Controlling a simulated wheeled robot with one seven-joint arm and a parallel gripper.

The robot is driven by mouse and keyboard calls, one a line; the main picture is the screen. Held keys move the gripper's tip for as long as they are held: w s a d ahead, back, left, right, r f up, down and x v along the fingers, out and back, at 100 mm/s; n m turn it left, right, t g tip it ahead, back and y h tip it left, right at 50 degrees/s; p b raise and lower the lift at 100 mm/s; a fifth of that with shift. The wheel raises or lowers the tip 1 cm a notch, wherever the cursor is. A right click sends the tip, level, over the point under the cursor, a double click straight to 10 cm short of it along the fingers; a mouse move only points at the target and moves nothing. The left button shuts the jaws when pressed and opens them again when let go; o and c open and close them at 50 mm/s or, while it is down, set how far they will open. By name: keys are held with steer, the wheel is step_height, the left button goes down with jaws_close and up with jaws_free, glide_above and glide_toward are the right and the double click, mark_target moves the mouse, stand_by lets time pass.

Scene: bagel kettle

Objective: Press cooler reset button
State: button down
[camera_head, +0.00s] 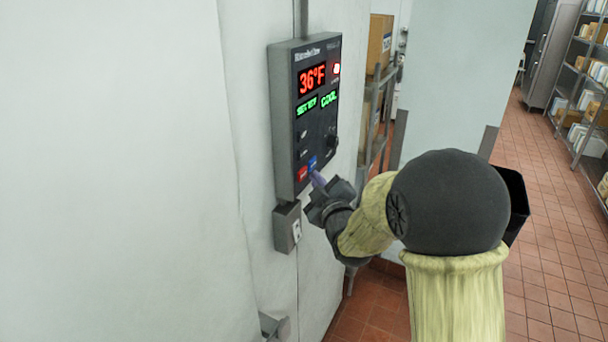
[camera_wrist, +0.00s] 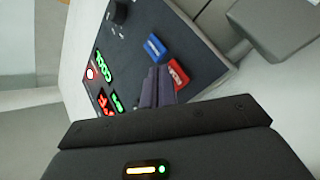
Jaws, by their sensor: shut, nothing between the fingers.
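The cooler control panel (camera_head: 284,120) is a dark box on the white wall, with a red 36°F display (camera_head: 311,79) and green text below it. Near its bottom edge are a red button (camera_head: 302,174) and a blue button (camera_head: 312,162); I cannot read their labels. My gripper (camera_head: 318,179) is shut and empty, its purplish fingers at the panel's lower right by the blue button. In the wrist view the fingertips (camera_wrist: 158,69) overlap the panel beside the red button (camera_wrist: 178,75), with the blue button (camera_wrist: 154,47) just beyond. I cannot tell whether they touch either.
A knob (camera_head: 332,140) and a lit red lamp (camera_head: 336,69) are on the panel. A small grey box (camera_head: 286,228) is on the wall just below. To the right are a metal rack with a cardboard box (camera_head: 379,42), shelves (camera_head: 585,85) and open tiled floor (camera_head: 535,190).

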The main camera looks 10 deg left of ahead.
steer(key=shift+w+a+b, duration=0.15)
steer(key=shift+a+b, duration=0.25)
steer(key=shift+a, duration=0.05)
steer(key=shift+w+a+b, duration=0.15)
steer(key=shift+a+b, duration=0.15)
steer(key=shift+a, duration=0.05)
stand_by(0.7)
stand_by(0.3)
steer(key=shift+s+d+b, duration=0.3)
steer(key=shift+d+b, duration=0.25)
steer(key=shift+d, duration=0.2)
steer(key=d, duration=0.1)
steer(key=s+d+b, duration=0.1)
steer(key=d, duration=0.1)
steer(key=d+b, duration=0.1)
steer(key=shift+s+d, duration=0.35)
